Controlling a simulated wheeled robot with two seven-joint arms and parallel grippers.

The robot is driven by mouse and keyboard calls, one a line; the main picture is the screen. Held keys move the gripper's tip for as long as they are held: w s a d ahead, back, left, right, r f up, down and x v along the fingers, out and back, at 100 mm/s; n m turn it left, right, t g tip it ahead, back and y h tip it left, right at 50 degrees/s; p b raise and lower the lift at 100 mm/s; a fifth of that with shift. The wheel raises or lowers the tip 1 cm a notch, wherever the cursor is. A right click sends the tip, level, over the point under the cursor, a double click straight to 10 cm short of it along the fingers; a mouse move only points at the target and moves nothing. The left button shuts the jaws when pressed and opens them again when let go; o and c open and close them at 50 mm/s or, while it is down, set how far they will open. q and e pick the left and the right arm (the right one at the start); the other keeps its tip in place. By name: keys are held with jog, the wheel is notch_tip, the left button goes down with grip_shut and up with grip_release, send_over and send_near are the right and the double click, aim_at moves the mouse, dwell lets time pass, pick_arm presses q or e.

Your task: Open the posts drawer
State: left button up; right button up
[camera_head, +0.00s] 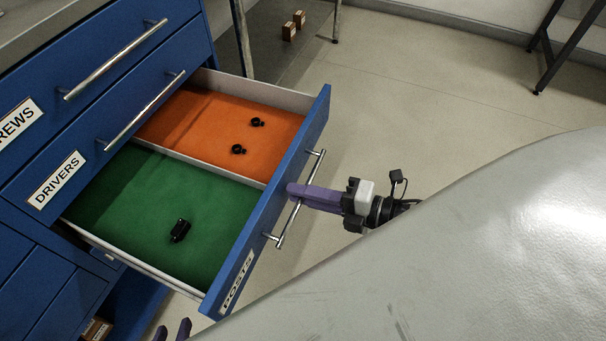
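The posts drawer (255,235) is pulled well out of the blue cabinet, with its POSTS label on the front. Its inside has a green section (130,200) holding a small black part (180,230) and an orange section (205,120) holding two small black parts (239,149). My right gripper (297,194) is at the middle of the drawer's metal handle (313,166), its purple fingers close together across the bar. My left gripper (172,331) shows only its two purple fingertips at the bottom edge, apart, with nothing seen between them.
The DRIVERS drawer (100,150) and the screws drawer above it are shut. A large pale grey surface (480,260) fills the lower right. Open floor (430,100) lies right of the drawer.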

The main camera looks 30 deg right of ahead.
jog(key=shift+s+d, duration=0.1)
jog(key=p+v, duration=0.1)
jog(key=v, duration=0.9)
dwell(0.6)
